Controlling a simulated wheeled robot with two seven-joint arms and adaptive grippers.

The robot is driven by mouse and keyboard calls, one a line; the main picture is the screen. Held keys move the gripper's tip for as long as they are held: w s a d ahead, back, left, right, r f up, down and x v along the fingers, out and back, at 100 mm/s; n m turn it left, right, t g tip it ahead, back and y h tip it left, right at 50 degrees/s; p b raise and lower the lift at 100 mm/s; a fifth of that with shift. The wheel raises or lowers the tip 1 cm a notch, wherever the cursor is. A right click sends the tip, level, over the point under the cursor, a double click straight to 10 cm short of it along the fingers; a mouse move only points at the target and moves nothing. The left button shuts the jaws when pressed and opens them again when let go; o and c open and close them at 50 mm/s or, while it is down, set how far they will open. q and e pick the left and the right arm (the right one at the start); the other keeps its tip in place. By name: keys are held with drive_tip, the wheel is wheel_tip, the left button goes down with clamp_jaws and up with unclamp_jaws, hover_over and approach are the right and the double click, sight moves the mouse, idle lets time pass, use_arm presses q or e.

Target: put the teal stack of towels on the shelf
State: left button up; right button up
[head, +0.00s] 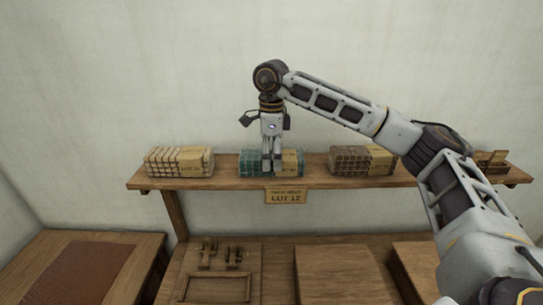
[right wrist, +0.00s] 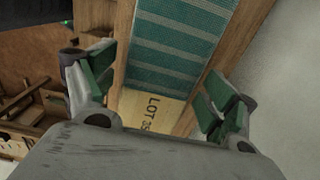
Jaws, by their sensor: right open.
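The teal stack of towels (head: 251,163) sits on the wooden shelf (head: 228,182), in the middle of the row, with a tan label band at its right end. My right gripper (head: 271,164) points down over the stack and partly hides its front. In the right wrist view the stack's striped top (right wrist: 170,50) and its LOT label lie in line with the gap between the open fingers of my right gripper (right wrist: 155,92). Nothing is held; I cannot tell whether the fingers touch the stack. My left gripper is not in view.
A cream stack (head: 180,161) is on the shelf to the left, a brown stack (head: 362,160) to the right. A LOT 12 sign (head: 286,196) hangs on the shelf's front edge. Below are a bench with wooden parts (head: 222,258) and a wooden block (head: 343,275).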

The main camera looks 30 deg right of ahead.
sight(271, 155)
wheel_tip(271, 155, up, 8)
drive_tip(key=shift+f+b, duration=0.2)
drive_tip(key=shift+b, duration=0.25)
drive_tip(key=shift+r+p, duration=0.45)
drive_tip(key=shift+r, duration=1.8)
